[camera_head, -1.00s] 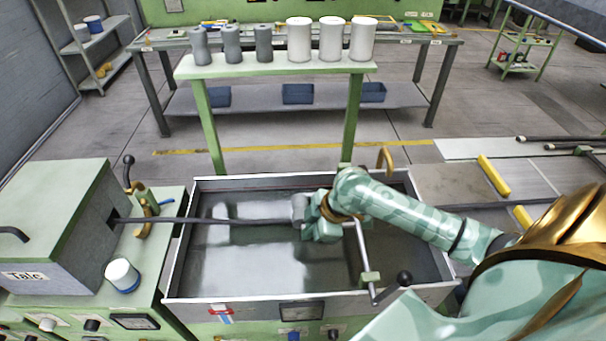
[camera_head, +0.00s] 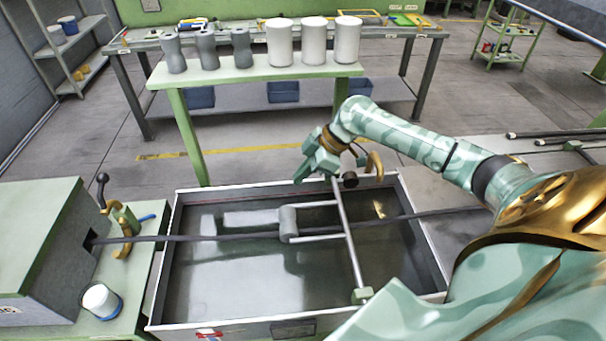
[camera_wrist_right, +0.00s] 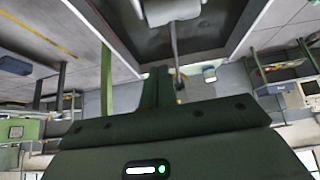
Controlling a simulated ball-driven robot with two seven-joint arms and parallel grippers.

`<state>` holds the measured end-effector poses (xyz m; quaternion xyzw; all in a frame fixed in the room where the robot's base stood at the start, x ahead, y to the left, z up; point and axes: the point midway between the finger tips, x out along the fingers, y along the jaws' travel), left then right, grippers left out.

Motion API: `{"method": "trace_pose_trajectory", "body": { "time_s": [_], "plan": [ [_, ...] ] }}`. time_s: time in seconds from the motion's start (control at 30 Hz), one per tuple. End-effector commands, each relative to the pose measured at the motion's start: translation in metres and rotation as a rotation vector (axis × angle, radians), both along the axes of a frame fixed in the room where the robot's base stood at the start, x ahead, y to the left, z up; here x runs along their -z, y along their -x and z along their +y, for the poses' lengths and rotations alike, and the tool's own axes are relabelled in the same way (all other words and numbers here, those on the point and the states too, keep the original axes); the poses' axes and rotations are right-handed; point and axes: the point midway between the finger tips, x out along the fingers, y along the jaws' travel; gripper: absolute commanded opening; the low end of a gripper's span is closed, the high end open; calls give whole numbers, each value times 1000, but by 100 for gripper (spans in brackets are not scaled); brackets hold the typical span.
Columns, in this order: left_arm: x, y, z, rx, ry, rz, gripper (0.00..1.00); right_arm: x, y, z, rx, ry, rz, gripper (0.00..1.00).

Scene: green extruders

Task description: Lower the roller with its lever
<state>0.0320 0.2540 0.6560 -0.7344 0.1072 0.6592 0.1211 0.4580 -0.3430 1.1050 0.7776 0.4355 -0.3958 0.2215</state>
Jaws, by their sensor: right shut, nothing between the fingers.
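The grey roller (camera_head: 288,223) sits in the water trough (camera_head: 172,265), on a fork from a metal cross shaft (camera_head: 349,235). It lies at the dark strand (camera_head: 215,237); whether they touch is unclear. The lever's black knob (camera_head: 350,180) is at the far end of the shaft, near the trough's back wall. My right gripper (camera_head: 318,168) is shut and empty, beside the knob and above the back rim. A pale roller-like cylinder (camera_wrist_right: 170,10) shows at the top of the right wrist view, with the shut right fingers (camera_wrist_right: 157,85) below. My left gripper is out of view.
A green bench (camera_head: 255,73) with grey and white cylinders stands behind the trough. At left is the green machine (camera_head: 40,225), with a yellow clamp (camera_head: 124,230) and a white cup (camera_head: 101,301). A yellow handle (camera_head: 374,164) stands by the back rim.

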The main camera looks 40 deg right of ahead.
Motion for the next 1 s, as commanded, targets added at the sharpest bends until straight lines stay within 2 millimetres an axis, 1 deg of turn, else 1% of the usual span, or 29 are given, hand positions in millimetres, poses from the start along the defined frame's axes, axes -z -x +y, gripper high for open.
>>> {"method": "trace_pose_trajectory", "body": {
  "time_s": [0.03, 0.3, 0.33, 0.4, 0.5, 0.7, 1.0],
  "plan": [
    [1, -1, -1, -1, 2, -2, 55, 10, -3, 7, 0, -5, 1, 0],
    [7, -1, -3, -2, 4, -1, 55, 57, -21, 36, 0, -3, 1, 0],
    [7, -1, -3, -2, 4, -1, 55, 61, -22, 37, 0, -2, 2, 0],
    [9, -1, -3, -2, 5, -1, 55, 73, -20, 33, 2, -1, 2, 0],
    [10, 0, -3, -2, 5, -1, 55, 85, -19, 31, 2, 0, 2, 0],
    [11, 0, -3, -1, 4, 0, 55, 95, -18, 29, 1, 1, 0, 0],
    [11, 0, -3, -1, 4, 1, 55, 95, -18, 29, 1, 2, -1, 0]
  ]
}}
